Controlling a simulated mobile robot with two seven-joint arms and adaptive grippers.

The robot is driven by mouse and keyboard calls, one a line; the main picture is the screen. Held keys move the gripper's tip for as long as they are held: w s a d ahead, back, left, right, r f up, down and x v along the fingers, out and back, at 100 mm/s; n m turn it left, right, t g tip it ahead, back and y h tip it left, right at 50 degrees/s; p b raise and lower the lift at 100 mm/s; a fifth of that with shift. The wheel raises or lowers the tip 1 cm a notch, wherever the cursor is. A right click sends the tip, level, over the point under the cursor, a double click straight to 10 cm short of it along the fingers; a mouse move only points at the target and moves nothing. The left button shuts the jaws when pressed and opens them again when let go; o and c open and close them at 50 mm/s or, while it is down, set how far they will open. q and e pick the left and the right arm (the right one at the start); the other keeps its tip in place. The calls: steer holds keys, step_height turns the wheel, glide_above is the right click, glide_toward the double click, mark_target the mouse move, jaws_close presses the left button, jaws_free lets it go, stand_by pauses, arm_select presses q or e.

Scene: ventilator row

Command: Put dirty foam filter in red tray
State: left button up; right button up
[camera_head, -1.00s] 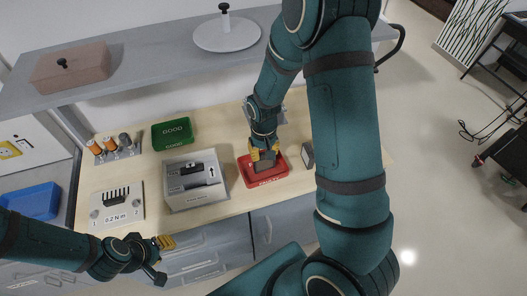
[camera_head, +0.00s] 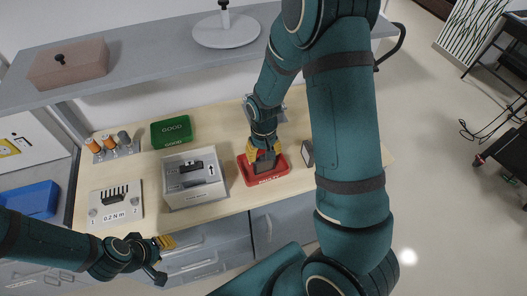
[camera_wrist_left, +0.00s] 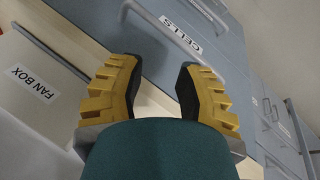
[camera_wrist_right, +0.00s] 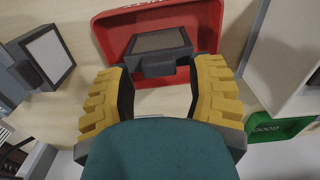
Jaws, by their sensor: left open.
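The red tray (camera_head: 284,173) stands near the front of the bench, below my right gripper (camera_head: 264,152). A dark-framed block with a grey face and a tab, seemingly the foam filter (camera_wrist_right: 160,42), lies inside the red tray (camera_wrist_right: 208,25) in the right wrist view. My right gripper (camera_wrist_right: 160,75) has its yellow fingers apart, with the filter just beyond the fingertips and nothing clamped between them. In the head view the arm partly hides the filter. My left gripper (camera_head: 162,257) is open and empty in front of the bench drawers; it also shows in the left wrist view (camera_wrist_left: 158,75).
A framed white panel (camera_head: 307,153) stands right of the tray. A grey box (camera_head: 195,196) is left of it, with a green tray (camera_head: 172,132) marked GOOD behind. A torque stand (camera_head: 116,208) and orange-topped parts (camera_head: 111,144) are further left. A shelf (camera_head: 150,65) overhangs the back.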

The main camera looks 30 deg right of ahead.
steer(key=shift+r, duration=0.1)
steer(key=shift+r+p, duration=0.25)
steer(key=shift+p, duration=0.05)
step_height(320, 180, up, 13)
steer(key=p, duration=0.1)
steer(key=shift+f, duration=0.2)
steer(key=shift+s+f, duration=0.1)
